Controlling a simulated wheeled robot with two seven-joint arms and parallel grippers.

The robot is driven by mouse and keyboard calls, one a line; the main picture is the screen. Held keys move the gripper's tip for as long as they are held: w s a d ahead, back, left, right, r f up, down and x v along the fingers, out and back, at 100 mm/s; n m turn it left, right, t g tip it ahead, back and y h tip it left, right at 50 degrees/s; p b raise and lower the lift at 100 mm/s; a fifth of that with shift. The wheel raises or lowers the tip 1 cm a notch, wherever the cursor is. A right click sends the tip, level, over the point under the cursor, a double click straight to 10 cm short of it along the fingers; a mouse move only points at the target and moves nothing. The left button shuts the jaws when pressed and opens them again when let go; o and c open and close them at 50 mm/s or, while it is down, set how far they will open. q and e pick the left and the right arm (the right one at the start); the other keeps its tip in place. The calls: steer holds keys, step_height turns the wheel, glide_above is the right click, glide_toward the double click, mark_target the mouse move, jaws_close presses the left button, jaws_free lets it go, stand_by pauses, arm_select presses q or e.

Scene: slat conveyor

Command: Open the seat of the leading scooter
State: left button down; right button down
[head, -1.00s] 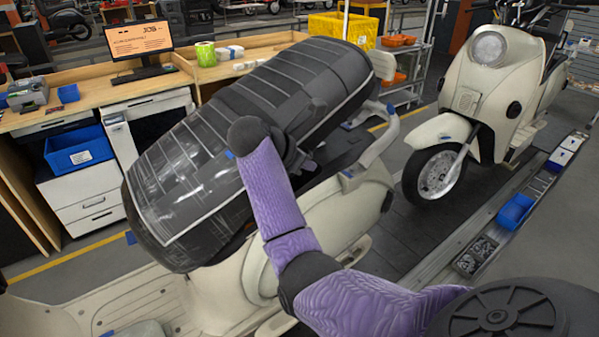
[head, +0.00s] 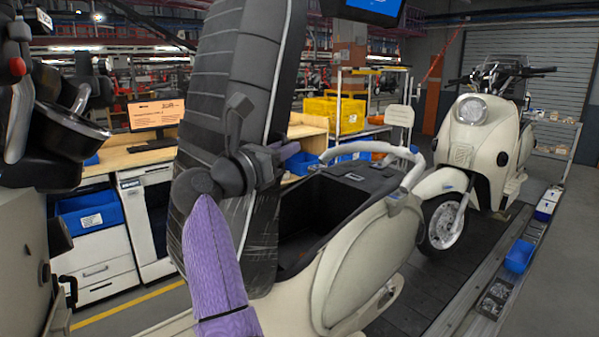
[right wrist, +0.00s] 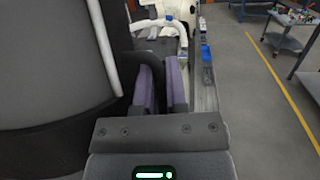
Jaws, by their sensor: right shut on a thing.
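The leading scooter (head: 365,262) is cream and stands close in front of me. Its black ribbed seat (head: 215,120) stands almost upright in the head view, hinged at its left end. The dark storage well (head: 300,222) beneath it is open to view. My right gripper (head: 284,154) is at the right edge of the seat, shut on it; my purple forearm comes up from below. My left gripper is not in view.
The scooter's dark handlebar parts (head: 60,120) fill the left edge. A grab rail (head: 385,152) curves behind the storage well. A second cream scooter (head: 478,150) stands behind on the conveyor (head: 415,300). A bench with a monitor (head: 155,115) stands at the back left.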

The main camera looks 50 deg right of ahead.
steer(key=a+h+b, duration=0.2)
steer(key=a+b, duration=0.1)
steer(key=a, duration=0.3)
steer(key=shift+w+a+f+n+t, duration=0.3)
steer(key=shift+w+f, duration=0.1)
steer(key=shift+f, duration=0.05)
steer(key=c, duration=0.9)
jaws_free()
steer(key=shift+c, duration=0.2)
steer(key=shift+d, duration=0.1)
steer(key=b+v, duration=0.2)
steer(key=v, duration=0.8)
steer(key=shift+f, duration=0.2)
steer(key=shift+d, duration=0.1)
